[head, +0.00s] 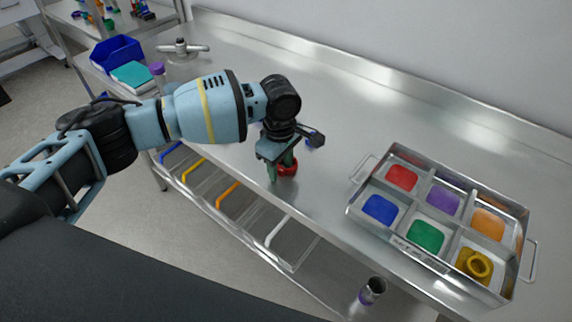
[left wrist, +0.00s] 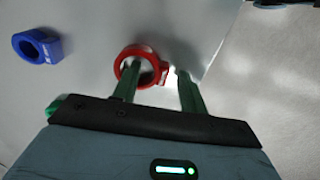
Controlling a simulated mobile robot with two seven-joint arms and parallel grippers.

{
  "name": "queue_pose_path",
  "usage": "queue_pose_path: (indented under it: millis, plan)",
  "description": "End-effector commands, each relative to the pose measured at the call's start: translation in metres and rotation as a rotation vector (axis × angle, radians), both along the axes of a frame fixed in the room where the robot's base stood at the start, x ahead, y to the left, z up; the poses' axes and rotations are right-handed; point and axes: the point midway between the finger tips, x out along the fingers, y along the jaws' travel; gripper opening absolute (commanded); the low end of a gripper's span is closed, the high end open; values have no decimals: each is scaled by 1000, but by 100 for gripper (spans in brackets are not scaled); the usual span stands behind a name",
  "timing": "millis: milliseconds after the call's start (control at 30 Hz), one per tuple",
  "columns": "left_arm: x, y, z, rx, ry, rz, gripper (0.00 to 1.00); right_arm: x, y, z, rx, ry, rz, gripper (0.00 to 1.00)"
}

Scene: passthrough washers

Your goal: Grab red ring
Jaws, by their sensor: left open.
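The red ring (head: 288,170) lies on the steel table near its front edge, partly hidden by my gripper in the head view. My left gripper (head: 283,168) is open and low over it, fingers pointing down. In the left wrist view the red ring (left wrist: 123,60) has a small tab on its right side. One finger of my gripper (left wrist: 159,69) overlaps the ring's hole, and the other stands just right of the ring, so the ring's right side lies between them. I cannot tell if either finger touches it. My right gripper is not in view.
A blue ring (left wrist: 37,47) lies to the left in the wrist view. A metal tray (head: 364,210) with coloured compartments stands at the right; a yellow ring (head: 480,264) lies in its yellow one. A blue bin (head: 117,54) stands back left. The table's back middle is clear.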

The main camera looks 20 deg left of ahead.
Motion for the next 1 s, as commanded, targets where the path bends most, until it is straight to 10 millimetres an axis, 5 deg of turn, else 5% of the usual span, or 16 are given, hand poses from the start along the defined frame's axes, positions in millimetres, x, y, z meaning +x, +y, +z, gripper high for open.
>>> queue_pose_path:
  millis: [67,400,1000]
  plan:
    - [0,0,1,0,-1,0,42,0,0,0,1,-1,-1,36]
    - [0,0,1,0,0,0,0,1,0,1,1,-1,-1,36]
    - [0,-1,13,-1,-2,-1,0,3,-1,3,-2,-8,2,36]
